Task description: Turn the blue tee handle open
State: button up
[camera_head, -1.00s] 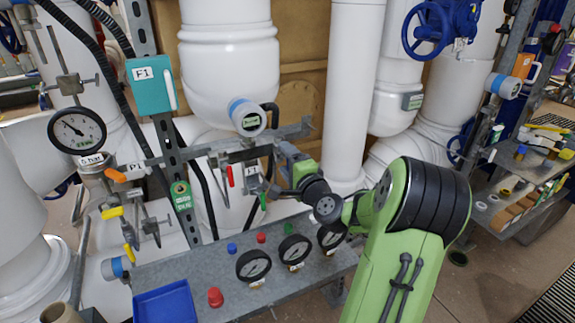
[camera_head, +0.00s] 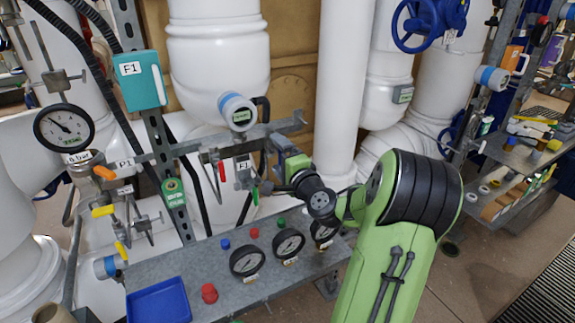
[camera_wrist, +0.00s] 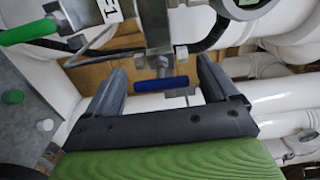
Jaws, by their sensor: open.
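The blue tee handle (camera_wrist: 161,84) shows in the wrist view as a short bar on a metal stem, lying crosswise between my gripper's fingers. My gripper (camera_wrist: 160,73) is open, with one finger left and one right of the handle and a visible gap on both sides. In the head view my gripper (camera_head: 279,148) is at the right part of the metal rail. The handle cannot be made out there.
A green lever (camera_wrist: 28,32) sits left of my fingers in the wrist view. A red lever (camera_head: 222,171) hangs left of my gripper. Below is a grey shelf (camera_head: 185,262) with gauges, coloured knobs and a blue tray (camera_head: 159,301). A white pipe (camera_head: 345,90) stands to the right.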

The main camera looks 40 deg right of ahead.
jog(key=b+v, duration=0.6)
jog(key=v, duration=0.9)
jog(key=shift+s+a, duration=0.1)
